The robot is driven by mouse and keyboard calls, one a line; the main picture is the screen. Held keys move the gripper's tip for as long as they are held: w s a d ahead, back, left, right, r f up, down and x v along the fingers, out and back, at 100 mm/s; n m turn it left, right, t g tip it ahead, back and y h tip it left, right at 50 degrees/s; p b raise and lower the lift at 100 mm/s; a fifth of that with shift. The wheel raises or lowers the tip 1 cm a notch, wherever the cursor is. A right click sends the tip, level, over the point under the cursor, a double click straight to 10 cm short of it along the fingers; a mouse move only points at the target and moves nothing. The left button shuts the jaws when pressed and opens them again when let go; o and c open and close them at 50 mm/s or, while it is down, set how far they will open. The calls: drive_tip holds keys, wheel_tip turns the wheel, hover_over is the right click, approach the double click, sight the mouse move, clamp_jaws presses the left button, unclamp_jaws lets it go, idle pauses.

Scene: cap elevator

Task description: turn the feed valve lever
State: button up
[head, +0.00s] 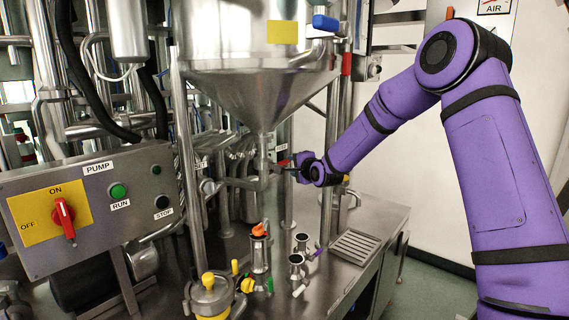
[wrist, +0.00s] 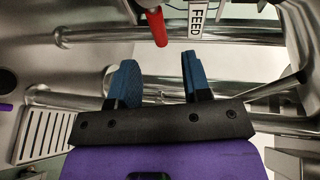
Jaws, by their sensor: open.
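The feed valve lever (wrist: 157,28) has a red grip and enters from the top of the wrist view, beside a white FEED label (wrist: 196,18). Its red end also shows in the head view (head: 284,162), just below the steel hopper cone. My gripper (wrist: 157,68) has two blue fingers spread apart with nothing between them. The lever's end lies just past the fingertips, in line with the gap and apart from both. In the head view my gripper (head: 290,169) is at the hopper outlet and is small and partly merged with the pipework.
The steel hopper (head: 258,85) hangs above the bench. A control box (head: 100,205) with a red switch stands at left. A capped pot (head: 210,295), small cups (head: 301,240) and a drain grate (head: 355,245) are on the bench below. Horizontal pipes (wrist: 240,34) run behind the lever.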

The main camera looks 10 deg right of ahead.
sight(286, 163)
drive_tip(key=x, duration=0.8)
clamp_jaws()
